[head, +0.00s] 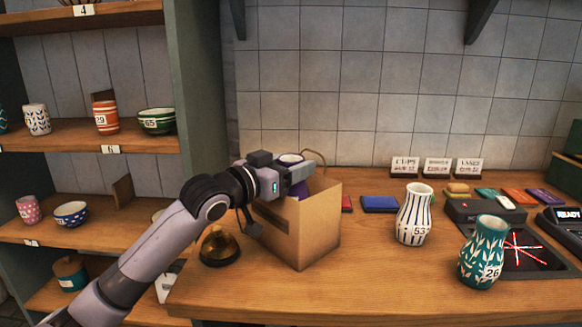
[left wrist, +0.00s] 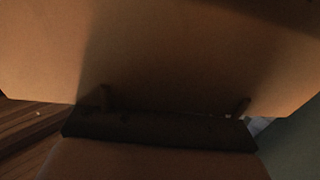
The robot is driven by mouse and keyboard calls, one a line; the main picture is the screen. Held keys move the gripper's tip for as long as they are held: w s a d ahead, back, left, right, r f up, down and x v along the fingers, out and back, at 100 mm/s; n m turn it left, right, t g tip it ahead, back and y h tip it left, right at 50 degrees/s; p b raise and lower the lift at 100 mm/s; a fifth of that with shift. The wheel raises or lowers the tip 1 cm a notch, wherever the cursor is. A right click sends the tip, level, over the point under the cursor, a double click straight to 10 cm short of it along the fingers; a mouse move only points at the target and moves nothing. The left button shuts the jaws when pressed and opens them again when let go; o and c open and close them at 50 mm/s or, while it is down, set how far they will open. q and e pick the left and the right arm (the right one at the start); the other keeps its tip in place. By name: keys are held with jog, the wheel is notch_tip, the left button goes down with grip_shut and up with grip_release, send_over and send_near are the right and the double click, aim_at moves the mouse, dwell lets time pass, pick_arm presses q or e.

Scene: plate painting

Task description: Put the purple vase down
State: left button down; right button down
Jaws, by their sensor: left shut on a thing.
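The purple vase (head: 291,158) shows its round rim at the top of an open cardboard box (head: 302,232) on the wooden counter. My left gripper (head: 286,181) is at the box's opening, shut on the vase. The vase's lower part is hidden by the gripper and the box walls, so I cannot tell whether it touches the bottom. The left wrist view is dark and filled mostly by brown cardboard (left wrist: 180,60); the vase cannot be made out there. My right gripper is in neither view.
A striped vase (head: 414,215) and a teal leaf-patterned vase (head: 484,253) stand to the right on the counter (head: 370,275). An amber-and-black bell-shaped object (head: 219,246) is left of the box. Shelves (head: 90,142) with cups and bowls stand at the left. The front middle counter is clear.

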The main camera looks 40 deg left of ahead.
pick_arm(q)
jog(key=shift+r, duration=0.15)
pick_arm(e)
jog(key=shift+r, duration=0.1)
pick_arm(q)
jog(key=shift+s+d+f, duration=0.1)
jog(key=shift+f, duration=0.7)
jog(key=shift+c, duration=1.4)
grip_release()
jog(key=shift+f, duration=0.2)
jog(key=shift+r, duration=0.4)
jog(key=shift+s+r, duration=0.1)
jog(key=shift+r, duration=0.05)
jog(key=s+a+b, duration=0.2)
jog(key=s, duration=0.9)
jog(key=shift+s+r, duration=0.25)
jog(key=shift+r, duration=0.15)
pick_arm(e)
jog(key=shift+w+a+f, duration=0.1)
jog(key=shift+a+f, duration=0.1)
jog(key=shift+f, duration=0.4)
